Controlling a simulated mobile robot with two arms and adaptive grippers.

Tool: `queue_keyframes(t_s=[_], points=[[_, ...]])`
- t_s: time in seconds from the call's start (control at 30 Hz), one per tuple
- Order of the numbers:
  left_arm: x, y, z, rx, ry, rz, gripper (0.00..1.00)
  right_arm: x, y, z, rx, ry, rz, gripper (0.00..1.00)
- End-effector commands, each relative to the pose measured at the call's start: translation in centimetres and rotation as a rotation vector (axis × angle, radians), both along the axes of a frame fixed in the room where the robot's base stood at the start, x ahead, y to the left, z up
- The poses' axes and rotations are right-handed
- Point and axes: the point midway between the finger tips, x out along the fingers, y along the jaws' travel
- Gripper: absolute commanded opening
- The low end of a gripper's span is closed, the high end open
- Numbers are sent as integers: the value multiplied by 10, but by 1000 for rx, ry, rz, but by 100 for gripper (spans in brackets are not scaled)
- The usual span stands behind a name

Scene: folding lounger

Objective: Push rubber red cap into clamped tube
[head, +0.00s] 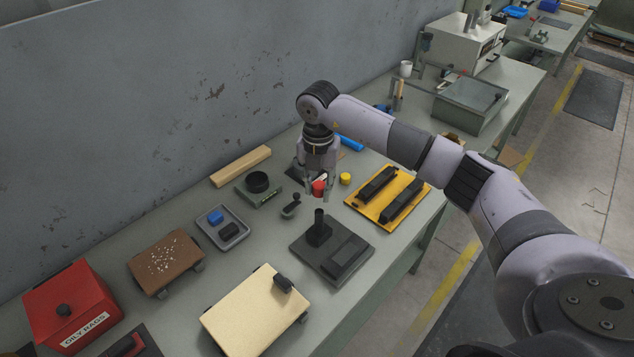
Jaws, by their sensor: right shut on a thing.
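The red cap (319,187) is between the fingertips of my right gripper (318,190), which is shut on it. The gripper points down and holds the cap above the bench, behind the dark tube. The dark upright tube (319,219) stands in a block on a dark base plate (350,257). The cap is apart from the tube and appears a little behind and above it in the head view. My left gripper is not in view.
A yellow cap-like piece (345,178) and a yellow tray with black bars (412,201) lie to the right. A grey tray (235,238), brown board (146,262), cream board (240,325) and red box (90,290) are at left. The wall runs behind the bench.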

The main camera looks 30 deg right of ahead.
Motion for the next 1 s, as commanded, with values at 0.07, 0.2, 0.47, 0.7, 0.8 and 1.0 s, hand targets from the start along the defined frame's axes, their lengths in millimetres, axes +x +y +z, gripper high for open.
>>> queue_keyframes(t_s=[0.07,0.2,0.47,0.7,0.8,1.0], points=[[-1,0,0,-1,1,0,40,0,0,0,0,0,2,2],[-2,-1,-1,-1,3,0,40,0,0,0,-1,-1,-2,2],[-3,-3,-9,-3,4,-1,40,0,0,-11,0,-1,-13,2],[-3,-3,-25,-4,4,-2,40,0,0,-33,-1,0,-13,2],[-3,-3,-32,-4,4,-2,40,0,0,-43,-1,0,-13,2],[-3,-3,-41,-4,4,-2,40,0,0,-57,-1,-1,-12,2]])
